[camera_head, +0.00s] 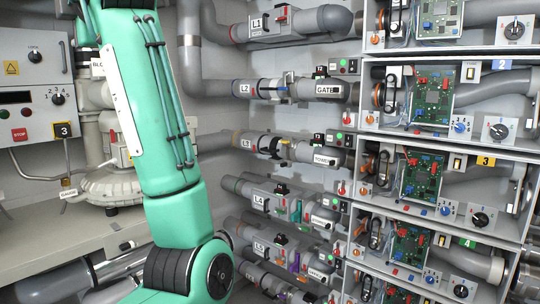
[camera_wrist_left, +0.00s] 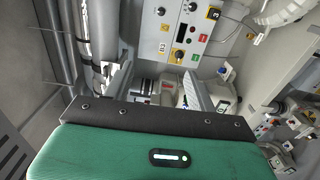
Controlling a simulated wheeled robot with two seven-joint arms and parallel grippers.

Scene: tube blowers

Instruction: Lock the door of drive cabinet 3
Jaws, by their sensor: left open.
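My left gripper (camera_wrist_left: 160,88) is open in the wrist view, apart from the control box (camera_wrist_left: 222,28). Its fingertips are outside the head view.
My green left arm crosses the head view and hides part of the bench and pipes. Labelled pipe rows, such as L3 (camera_head: 262,146), line the middle wall. A grey blower (camera_head: 105,186) stands at left.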

